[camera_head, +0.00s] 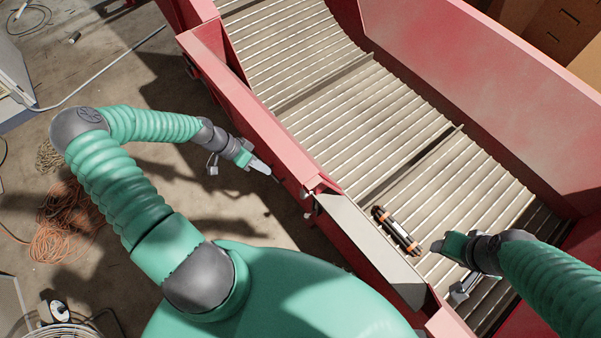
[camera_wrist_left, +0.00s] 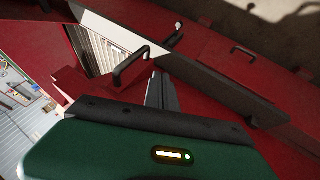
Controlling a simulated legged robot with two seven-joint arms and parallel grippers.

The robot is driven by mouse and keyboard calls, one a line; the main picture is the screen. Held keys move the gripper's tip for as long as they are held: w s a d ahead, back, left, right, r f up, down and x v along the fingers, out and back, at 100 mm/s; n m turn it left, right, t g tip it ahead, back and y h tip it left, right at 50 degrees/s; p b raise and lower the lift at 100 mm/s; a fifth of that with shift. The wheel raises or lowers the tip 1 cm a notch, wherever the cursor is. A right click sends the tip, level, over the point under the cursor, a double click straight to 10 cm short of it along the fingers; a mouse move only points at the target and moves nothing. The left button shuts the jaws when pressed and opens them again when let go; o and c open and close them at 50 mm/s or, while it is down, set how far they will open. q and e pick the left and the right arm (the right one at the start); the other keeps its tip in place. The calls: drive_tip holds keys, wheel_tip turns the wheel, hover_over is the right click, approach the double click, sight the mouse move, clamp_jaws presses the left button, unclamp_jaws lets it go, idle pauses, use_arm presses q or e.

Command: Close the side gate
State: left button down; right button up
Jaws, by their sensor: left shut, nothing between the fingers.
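The red near side wall (camera_head: 255,115) of the trough runs diagonally, with a pale grey-topped section (camera_head: 372,243) lower right. I cannot tell for sure which section is the side gate or how far it stands open. My left gripper (camera_head: 272,175) is shut and empty at the outer face of this wall, left of the pale section. In the left wrist view its fingers (camera_wrist_left: 160,92) point at red panels, close to a black bar handle (camera_wrist_left: 130,64); contact is unclear. My right gripper (camera_head: 437,247) hangs over the slats at right; its finger opening is unclear.
A black cylinder with orange bands (camera_head: 397,230) lies on the slatted bed (camera_head: 330,100) near the pale section. A high red far wall (camera_head: 480,70) bounds the trough. Orange cable (camera_head: 62,225) lies on the concrete floor at left. Another black handle (camera_wrist_left: 245,51) shows in the wrist view.

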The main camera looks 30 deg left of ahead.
use_arm(q)
drive_tip(key=w+d+f, duration=0.2)
drive_tip(key=d+f, duration=0.6)
drive_tip(key=d, duration=0.1)
drive_tip(key=shift+d, duration=0.2)
drive_tip(key=shift+w+f, duration=0.1)
drive_tip(key=shift+f, duration=0.05)
